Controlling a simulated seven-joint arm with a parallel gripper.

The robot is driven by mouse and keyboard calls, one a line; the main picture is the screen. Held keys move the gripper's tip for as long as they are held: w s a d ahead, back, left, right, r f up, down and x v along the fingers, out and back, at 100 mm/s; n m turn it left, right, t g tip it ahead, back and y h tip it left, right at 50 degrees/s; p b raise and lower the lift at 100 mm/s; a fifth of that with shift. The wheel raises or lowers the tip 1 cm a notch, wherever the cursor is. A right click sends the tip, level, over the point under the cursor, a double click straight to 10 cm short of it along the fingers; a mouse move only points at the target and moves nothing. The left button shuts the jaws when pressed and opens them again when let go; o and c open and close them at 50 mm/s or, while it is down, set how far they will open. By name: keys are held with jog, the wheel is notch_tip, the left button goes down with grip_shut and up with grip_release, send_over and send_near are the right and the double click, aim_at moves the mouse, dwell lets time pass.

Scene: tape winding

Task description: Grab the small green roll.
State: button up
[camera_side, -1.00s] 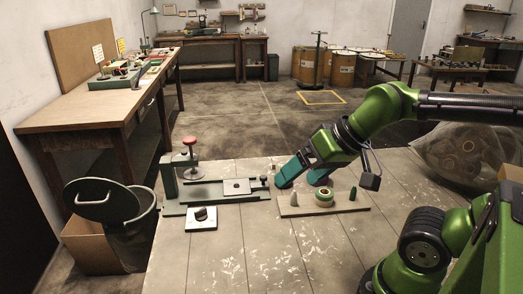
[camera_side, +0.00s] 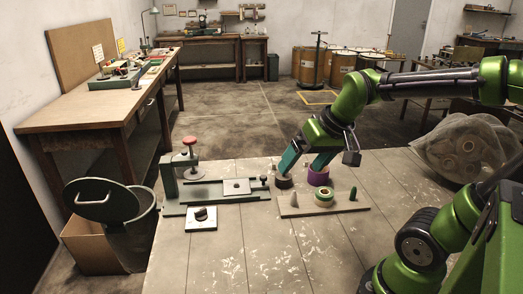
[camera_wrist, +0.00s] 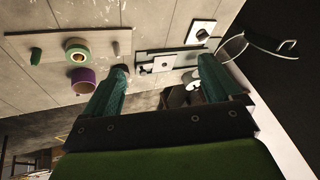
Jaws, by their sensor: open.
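The small green roll (camera_side: 324,197), a ring of green tape with a pale core, lies on a thin board (camera_side: 338,210) on the table. It also shows in the wrist view (camera_wrist: 77,51), left of my fingers. My gripper (camera_side: 303,166) is open, its teal fingers spread and pointing down. It is behind and above the board, apart from the green roll. A purple roll (camera_side: 318,177) stands below the right finger, and a dark roll (camera_side: 284,182) below the left one. Nothing is visibly held.
A grey cone (camera_side: 295,198) and a green peg (camera_side: 353,194) flank the green roll on the board. A green metal fixture (camera_side: 172,190) with a red knob stands to the left. A small block on a white plate (camera_side: 201,218) lies before it. The front table is clear.

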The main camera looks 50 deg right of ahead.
jog(key=w+d+f+n+g, duration=0.25)
jog(key=d+n, duration=0.25)
jog(key=d, duration=0.8)
jog(key=n+g, duration=0.3)
jog(key=n, duration=0.7)
send_over(325, 189)
jog(key=f, duration=1.1)
jog(key=shift+w+d, duration=0.1)
jog(key=shift+d, duration=0.2)
jog(key=f, duration=0.4)
jog(key=shift+a, duration=0.35)
jog(key=shift+f, duration=0.7)
jog(key=c, duration=1.1)
jog(key=shift+c, duration=0.2)
jog(key=shift+r, duration=0.1)
